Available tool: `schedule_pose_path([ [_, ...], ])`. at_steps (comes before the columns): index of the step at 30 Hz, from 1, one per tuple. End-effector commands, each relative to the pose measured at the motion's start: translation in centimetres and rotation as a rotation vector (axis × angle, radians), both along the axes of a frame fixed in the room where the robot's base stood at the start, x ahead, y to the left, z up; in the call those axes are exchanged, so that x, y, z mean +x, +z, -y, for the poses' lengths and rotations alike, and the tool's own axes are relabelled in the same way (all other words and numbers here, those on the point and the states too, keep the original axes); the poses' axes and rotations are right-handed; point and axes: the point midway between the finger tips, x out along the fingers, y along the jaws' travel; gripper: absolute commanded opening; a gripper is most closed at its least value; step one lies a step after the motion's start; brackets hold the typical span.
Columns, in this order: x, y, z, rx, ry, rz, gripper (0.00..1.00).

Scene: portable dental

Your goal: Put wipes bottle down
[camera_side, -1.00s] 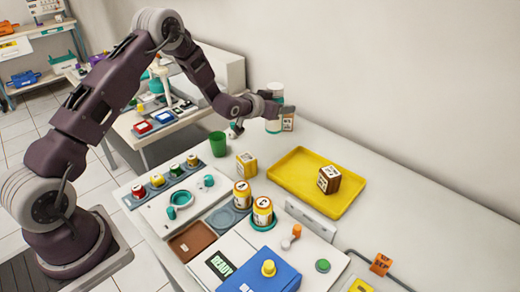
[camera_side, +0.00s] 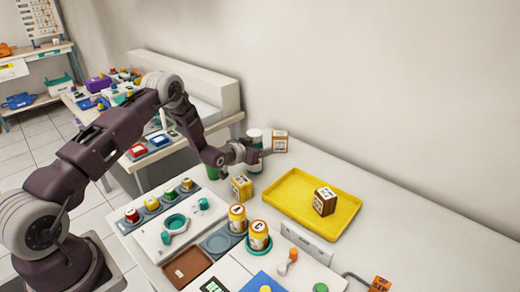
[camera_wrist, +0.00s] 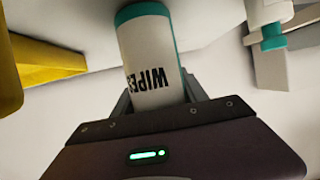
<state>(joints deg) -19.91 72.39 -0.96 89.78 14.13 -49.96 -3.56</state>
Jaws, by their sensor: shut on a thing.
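The wipes bottle (camera_side: 256,160) is a white cylinder with a teal band, and it stands upright at the back of the white table. My gripper (camera_side: 262,153) is shut around its body. In the wrist view the bottle (camera_wrist: 150,60) sits between my fingers, with the word WIPES upside down and teal at its upper end. The side view does not clearly show whether its base touches the table.
A white and brown box (camera_side: 280,142) stands just right of the bottle. A yellow box (camera_side: 242,188), a partly hidden green cup (camera_side: 212,173) and a yellow tray (camera_side: 285,198) with a brown box (camera_side: 325,201) are nearby. Bare table lies between bottle and tray.

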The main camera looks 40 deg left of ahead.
Motion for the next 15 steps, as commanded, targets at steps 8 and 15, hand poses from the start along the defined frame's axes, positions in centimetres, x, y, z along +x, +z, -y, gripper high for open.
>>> schedule_pose_path([
  [8, 0.00, -0.23, 0.01, 0.000, 0.000, 0.000, 0.72],
  [15, 0.01, -0.14, 0.00, 0.000, 0.000, 0.000, 0.72],
])
